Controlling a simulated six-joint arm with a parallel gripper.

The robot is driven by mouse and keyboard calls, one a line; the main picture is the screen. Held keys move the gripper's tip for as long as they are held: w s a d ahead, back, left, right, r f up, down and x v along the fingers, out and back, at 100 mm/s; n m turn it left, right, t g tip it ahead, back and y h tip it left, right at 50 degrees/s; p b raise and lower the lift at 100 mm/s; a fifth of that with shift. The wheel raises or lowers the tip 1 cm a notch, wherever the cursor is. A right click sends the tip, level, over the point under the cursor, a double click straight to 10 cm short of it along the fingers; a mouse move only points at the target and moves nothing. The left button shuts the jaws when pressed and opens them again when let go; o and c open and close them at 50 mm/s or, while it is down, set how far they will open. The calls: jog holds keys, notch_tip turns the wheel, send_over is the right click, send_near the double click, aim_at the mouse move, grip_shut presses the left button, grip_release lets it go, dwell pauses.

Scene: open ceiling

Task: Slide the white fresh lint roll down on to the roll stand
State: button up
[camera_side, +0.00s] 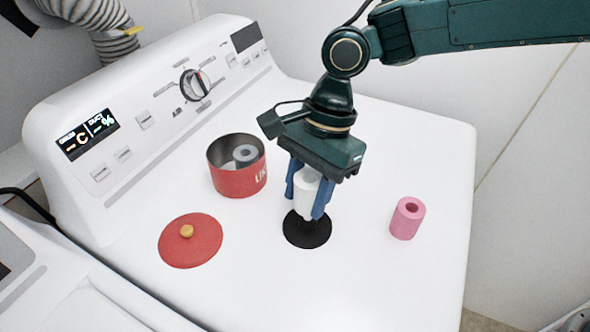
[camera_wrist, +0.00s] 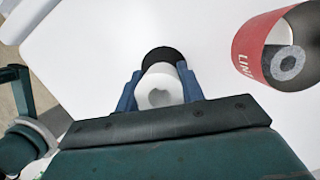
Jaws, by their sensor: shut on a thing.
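The white lint roll (camera_side: 306,194) is upright between the blue fingers of my gripper (camera_side: 306,200), which is shut on it. The roll stand shows as a black round base (camera_side: 307,231) on the white machine top, directly below the roll. The roll's lower end is over the base; I cannot tell whether it touches it. Any post is hidden. In the wrist view the white roll (camera_wrist: 161,86) sits between the two fingers (camera_wrist: 161,90), with the black base (camera_wrist: 160,55) partly showing behind it.
A red tin (camera_side: 238,180) with a grey roll (camera_side: 244,154) inside stands left of my gripper. Its red lid (camera_side: 190,241) with a yellow knob lies in front of it. A pink roll (camera_side: 407,219) stands to the right. The front of the white top (camera_side: 350,285) is clear.

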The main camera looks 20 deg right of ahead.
jog(key=o, duration=1)
jog(key=shift+o, duration=0.2)
jog(key=shift+r, duration=0.15)
jog(key=v, duration=1.3)
jog(key=shift+d+r, duration=0.2)
jog(key=shift+r, duration=0.1)
